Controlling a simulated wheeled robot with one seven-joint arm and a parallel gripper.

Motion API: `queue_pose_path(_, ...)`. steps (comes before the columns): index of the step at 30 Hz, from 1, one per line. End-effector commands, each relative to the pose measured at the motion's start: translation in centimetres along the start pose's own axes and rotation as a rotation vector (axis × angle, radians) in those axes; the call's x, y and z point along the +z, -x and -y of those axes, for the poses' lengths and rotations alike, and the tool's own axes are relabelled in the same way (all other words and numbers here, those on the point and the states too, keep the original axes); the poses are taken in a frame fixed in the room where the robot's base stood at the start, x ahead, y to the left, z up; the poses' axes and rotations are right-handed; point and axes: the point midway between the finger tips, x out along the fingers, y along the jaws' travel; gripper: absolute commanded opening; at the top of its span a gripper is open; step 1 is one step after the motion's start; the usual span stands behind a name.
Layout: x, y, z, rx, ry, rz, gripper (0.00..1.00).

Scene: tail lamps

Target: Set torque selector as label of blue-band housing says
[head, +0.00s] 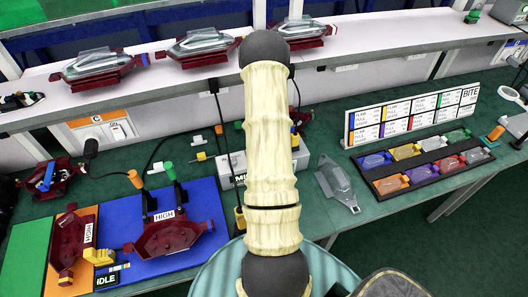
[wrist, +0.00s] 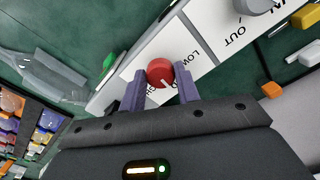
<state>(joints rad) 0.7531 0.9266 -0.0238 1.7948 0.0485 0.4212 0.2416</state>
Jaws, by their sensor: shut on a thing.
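The red knob (wrist: 159,70), the likely torque selector, stands on a white panel (wrist: 205,25) in the wrist view. Words reading LOW and partly hidden HIGH are beside it. A white mark shows on the knob's lower side; which word it points at I cannot tell. My gripper (wrist: 161,82) has its two purple fingers shut on the knob, one on each side. In the head view my arm hides the gripper and most of the grey box (head: 302,155). A dark red housing (head: 170,240) labelled HIGH lies on the blue mat; I cannot make out its band colour.
Another dark red housing (head: 68,238), also labelled HIGH, lies at the front left. A clear lamp cover (head: 338,183) lies right of the box. A black tray (head: 428,184) of coloured lenses stands beneath a chart board (head: 412,114). A grey knob (wrist: 255,5) is near the red one.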

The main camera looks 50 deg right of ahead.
Motion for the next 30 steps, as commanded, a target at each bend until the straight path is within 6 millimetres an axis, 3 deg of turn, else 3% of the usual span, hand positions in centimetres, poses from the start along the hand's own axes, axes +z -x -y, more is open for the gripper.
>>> queue_pose_path(21, -0.21, 0.1, -0.02, 0.001, -0.677, -0.006, 0.09)
queue_pose_path(30, -0.25, 0.13, -0.05, 0.0, -0.886, -0.006, 0.09)
